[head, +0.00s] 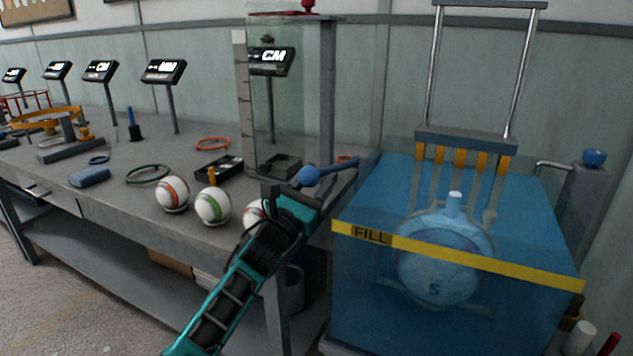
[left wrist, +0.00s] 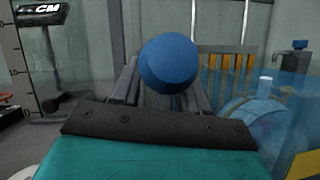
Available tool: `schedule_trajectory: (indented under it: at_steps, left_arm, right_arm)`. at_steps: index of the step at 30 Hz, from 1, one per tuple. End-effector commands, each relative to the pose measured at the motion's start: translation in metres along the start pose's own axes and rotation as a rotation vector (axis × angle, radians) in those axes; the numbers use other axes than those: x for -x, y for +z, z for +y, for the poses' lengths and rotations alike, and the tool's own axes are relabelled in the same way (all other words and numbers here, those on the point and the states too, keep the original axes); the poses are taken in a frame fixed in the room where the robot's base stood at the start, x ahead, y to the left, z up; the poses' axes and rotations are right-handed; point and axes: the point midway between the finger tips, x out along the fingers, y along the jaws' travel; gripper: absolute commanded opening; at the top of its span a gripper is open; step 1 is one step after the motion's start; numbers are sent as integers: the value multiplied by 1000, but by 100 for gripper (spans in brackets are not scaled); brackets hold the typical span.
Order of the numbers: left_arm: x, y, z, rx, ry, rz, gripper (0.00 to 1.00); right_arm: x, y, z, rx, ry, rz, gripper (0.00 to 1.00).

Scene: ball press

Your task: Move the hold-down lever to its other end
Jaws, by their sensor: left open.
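The hold-down lever shows as a blue ball knob (head: 308,176) on a short blue bar that runs right toward the water tank. My left gripper (head: 328,184) is at the lever, with its jaws open. In the left wrist view the blue knob (left wrist: 172,63) stands large in front of the jaws, and a dark finger shows on either side of it. I cannot tell whether the fingers touch it. The rest of the lever is hidden behind the knob there. My right gripper is in neither view.
The blue tank (head: 380,290) with a yellow FILL band (head: 480,265) stands right of the gripper and holds a large ball marked S (head: 440,262). A clear column (head: 290,95) rises behind the gripper. Striped balls (head: 212,206) sit near the bench's front edge.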

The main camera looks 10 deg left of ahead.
Motion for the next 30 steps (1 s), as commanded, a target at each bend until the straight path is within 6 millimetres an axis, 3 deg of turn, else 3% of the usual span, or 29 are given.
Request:
schedule_trajectory:
  at_steps: [8, 21, 30]
  left_arm:
    - [-1, 0, 0, 0, 0, 0, 42]
    - [0, 0, 0, 0, 0, 0, 0]
    - [0, 0, 0, 0, -1, 0, 0]
  right_arm:
    - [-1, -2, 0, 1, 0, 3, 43]
    - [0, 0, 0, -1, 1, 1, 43]
    - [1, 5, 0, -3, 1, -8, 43]
